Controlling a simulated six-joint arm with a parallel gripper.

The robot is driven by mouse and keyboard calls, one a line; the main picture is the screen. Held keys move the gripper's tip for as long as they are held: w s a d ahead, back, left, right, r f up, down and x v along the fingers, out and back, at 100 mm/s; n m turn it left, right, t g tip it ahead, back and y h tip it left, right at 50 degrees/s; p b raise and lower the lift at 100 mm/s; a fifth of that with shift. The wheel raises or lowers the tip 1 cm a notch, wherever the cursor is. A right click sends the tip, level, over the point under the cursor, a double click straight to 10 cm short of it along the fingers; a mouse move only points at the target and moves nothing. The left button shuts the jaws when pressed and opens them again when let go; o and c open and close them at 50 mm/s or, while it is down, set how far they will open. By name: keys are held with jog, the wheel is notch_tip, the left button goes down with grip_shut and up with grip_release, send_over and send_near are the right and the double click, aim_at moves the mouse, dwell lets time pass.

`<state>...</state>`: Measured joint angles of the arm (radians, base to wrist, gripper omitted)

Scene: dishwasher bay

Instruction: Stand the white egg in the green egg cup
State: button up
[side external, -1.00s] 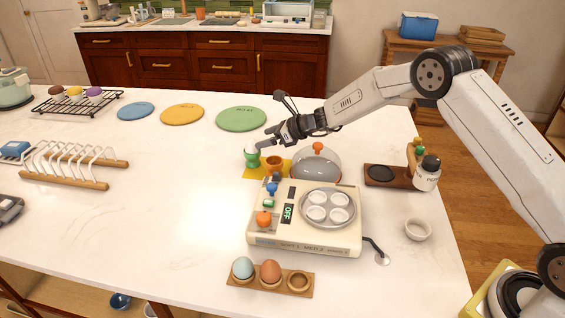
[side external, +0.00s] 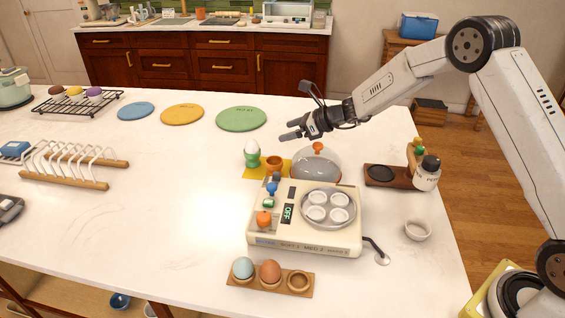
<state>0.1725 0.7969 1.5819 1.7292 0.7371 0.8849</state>
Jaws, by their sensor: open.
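The white egg (side external: 252,147) stands upright in the green egg cup (side external: 252,161), at the back left of the yellow mat (side external: 256,173). My gripper (side external: 286,130) is open and empty. It is above and to the right of the egg, clear of it, with its fingers pointing left.
A brown egg cup (side external: 274,163) stands on the mat beside the green one. A domed lid (side external: 316,163) and the egg cooker (side external: 305,240) are close by. A wooden holder (side external: 300,293) with a blue egg (side external: 243,268) and a brown egg (side external: 270,271) lies in front.

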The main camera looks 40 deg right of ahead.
dwell(0.3)
jog(key=s+n+g+h, duration=0.1)
jog(key=s+n+g, duration=0.1)
jog(key=s+n, duration=0.2)
jog(key=s+a+f+n+g+h, duration=0.1)
jog(key=s+n, duration=0.3)
jog(key=s, duration=0.3)
jog(key=s+a+n+g+h, duration=0.1)
jog(key=s+n+g, duration=0.1)
jog(key=s+n, duration=0.3)
jog(key=shift+s+a+f+g, duration=0.2)
jog(key=shift+s+g, duration=0.1)
jog(key=shift+s, duration=0.25)
jog(key=s+d+n+h, duration=0.1)
jog(key=s+n+h, duration=0.1)
jog(key=s+n, duration=0.5)
jog(key=s+d+n+g+h, duration=0.1)
jog(key=s+d+n+h, duration=0.1)
jog(key=s+n, duration=0.6)
jog(key=shift+s+d+f+h, duration=0.25)
jog(key=shift+s+h, duration=0.15)
jog(key=shift+s, duration=0.5)
